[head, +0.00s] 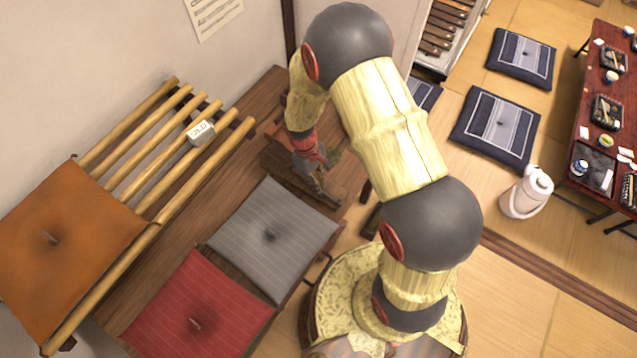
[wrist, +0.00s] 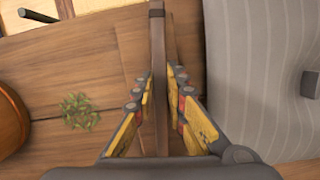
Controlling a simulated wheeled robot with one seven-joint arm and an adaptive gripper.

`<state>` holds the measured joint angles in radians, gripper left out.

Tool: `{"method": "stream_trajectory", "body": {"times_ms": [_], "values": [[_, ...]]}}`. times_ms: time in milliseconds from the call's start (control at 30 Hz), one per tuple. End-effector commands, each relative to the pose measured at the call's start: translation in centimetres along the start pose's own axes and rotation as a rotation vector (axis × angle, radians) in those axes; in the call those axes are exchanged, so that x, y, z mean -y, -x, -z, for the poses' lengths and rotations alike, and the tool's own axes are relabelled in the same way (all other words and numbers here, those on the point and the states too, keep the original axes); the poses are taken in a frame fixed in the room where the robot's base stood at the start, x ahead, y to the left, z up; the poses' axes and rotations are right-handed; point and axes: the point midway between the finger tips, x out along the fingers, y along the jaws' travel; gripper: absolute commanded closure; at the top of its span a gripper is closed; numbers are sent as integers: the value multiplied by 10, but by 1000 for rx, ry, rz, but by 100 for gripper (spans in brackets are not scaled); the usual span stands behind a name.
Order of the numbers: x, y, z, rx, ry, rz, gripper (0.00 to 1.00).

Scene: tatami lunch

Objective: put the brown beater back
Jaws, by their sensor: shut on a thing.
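The brown beater (wrist: 158,35) shows in the wrist view as a long flat brown bar with a dark band near the top edge. My gripper (wrist: 161,80) is shut on it, with one finger on each side. The beater's far end runs out of the picture, and its lower part passes behind the gripper body. In the head view my gripper (head: 314,172) is low over the dark wooden bench (head: 255,100), beyond the grey cushion. I cannot clearly tell the beater from the dark wood there.
The grey cushion (head: 272,238) and red cushion (head: 200,310) lie on the bench. An orange cushion (head: 65,235) lies on a bamboo rack (head: 165,150) with a white tag (head: 201,131). A small green leafy heap (wrist: 80,110) lies left of the gripper.

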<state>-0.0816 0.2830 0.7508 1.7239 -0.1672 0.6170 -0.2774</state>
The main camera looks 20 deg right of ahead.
Motion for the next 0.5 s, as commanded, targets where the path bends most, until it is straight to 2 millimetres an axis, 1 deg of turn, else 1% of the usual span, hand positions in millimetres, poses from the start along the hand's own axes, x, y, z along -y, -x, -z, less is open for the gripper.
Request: {"method": "stream_trajectory", "body": {"times_ms": [100,133,500], "values": [[0,1,0,-1,0,0,100],[0,1,0,-1,0,0,86],[0,1,0,0,0,0,65]]}}
